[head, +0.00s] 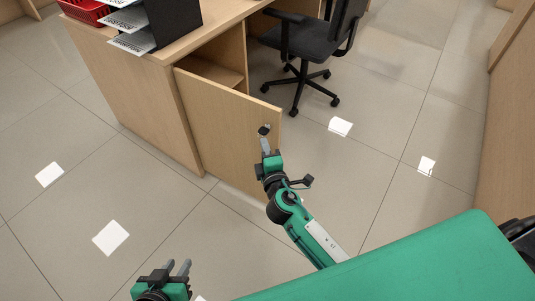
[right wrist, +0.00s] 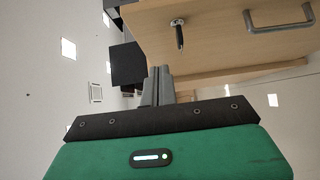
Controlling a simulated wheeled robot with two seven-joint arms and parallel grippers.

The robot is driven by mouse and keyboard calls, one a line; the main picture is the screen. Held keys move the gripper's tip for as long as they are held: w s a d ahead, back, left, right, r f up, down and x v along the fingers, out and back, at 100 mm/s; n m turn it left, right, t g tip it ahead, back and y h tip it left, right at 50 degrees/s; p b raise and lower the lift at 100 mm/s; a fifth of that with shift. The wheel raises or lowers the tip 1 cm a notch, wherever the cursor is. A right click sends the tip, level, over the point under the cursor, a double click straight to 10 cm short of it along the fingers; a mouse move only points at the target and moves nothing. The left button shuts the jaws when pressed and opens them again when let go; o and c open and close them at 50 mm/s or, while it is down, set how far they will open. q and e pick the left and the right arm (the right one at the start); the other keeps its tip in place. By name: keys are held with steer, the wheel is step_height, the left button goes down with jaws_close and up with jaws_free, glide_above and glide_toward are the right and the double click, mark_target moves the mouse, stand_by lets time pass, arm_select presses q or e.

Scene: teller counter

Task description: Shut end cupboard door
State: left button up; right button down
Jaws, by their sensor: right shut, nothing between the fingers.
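The end cupboard door (head: 222,120) is a pale wood panel at the end of the counter. It stands ajar, with a gap at its top through which the inside shelf (head: 210,72) shows. In the right wrist view the wood panel (right wrist: 225,35) carries a metal bar handle (right wrist: 281,19) and a lock with a key (right wrist: 179,34). My right gripper (head: 264,136) is shut and empty, in front of the door near its free edge; I cannot tell whether it touches. My left gripper (head: 177,265) is open and empty, low over the floor, away from the door.
A dark office chair (head: 313,38) on castors stands behind the door. Black paper trays (head: 172,22) and a red basket (head: 86,10) sit on the counter top. A wood panel (head: 510,110) runs along the right. The tiled floor (head: 60,215) at left is clear.

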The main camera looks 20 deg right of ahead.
mark_target(266, 117)
steer(key=w+d, duration=0.1)
steer(key=w, duration=0.1)
steer(key=w+d, duration=0.1)
steer(key=w, duration=0.1)
steer(key=w+d, duration=0.1)
steer(key=w, duration=0.2)
steer(key=shift+w, duration=0.1)
steer(key=shift+w+d, duration=0.25)
